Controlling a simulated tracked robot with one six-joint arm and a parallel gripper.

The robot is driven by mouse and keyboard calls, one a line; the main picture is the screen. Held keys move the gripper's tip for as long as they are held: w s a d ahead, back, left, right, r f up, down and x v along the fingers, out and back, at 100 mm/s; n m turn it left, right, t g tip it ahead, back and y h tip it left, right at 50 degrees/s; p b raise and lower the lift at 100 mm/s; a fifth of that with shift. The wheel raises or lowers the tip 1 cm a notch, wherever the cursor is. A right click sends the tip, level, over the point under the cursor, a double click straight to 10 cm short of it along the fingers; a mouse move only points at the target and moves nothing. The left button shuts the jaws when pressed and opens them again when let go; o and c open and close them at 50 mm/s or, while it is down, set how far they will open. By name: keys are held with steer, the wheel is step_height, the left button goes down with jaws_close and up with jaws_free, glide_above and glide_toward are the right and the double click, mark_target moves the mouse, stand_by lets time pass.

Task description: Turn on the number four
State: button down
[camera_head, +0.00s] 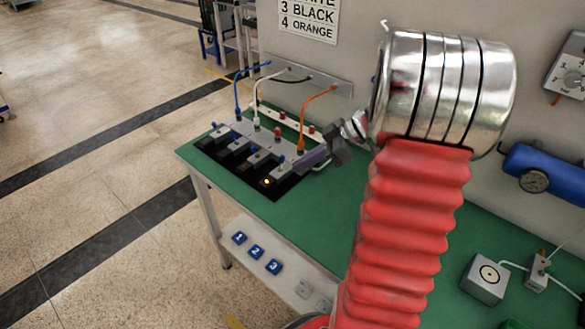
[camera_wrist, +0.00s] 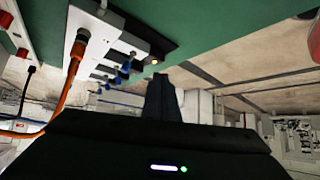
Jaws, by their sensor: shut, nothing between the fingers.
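The sign (camera_head: 308,20) on the wall reads "3 BLACK" and "4 ORANGE"; its upper lines are cut off. A row of grey switch units stands on a black base at the table's left end. The unit with the orange cable (camera_head: 303,118) is nearest me; the cable also shows in the wrist view (camera_wrist: 68,95). A small lamp (camera_head: 267,181) glows at that unit's front end, and a glowing lamp (camera_wrist: 155,61) shows in the wrist view. Blue levers (camera_wrist: 124,71) stick out of the units there. My gripper (camera_head: 318,155) is shut and empty beside the orange-cable unit; contact is unclear.
The green table (camera_head: 340,212) is clear in the middle. Blue tags 1, 2 and 3 (camera_head: 256,252) lie on the shelf below. A grey box with a round button (camera_head: 488,278) stands at the right. A blue cylinder with a gauge (camera_head: 545,175) is at the wall.

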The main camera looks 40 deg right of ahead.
steer(key=v, duration=0.5)
steer(key=shift+s+d, duration=0.1)
steer(key=shift+d, duration=0.3)
steer(key=s+a+f+m+g+h, duration=0.35)
steer(key=s+a+m, duration=0.4)
steer(key=m, duration=0.55)
steer(key=s+a+r+n+t+h, duration=0.1)
steer(key=s+a+r, duration=0.1)
steer(key=a, duration=0.4)
steer(key=s+a+r+n+t+h, duration=0.1)
steer(key=s+a+r, duration=0.1)
steer(key=a+r, duration=0.2)
steer(key=s+a+r+n+t+h, duration=0.1)
steer(key=s+a+r, duration=0.1)
steer(key=a, duration=0.7)
steer(key=shift+a+r+n, duration=0.3)
steer(key=shift+r, duration=0.5)
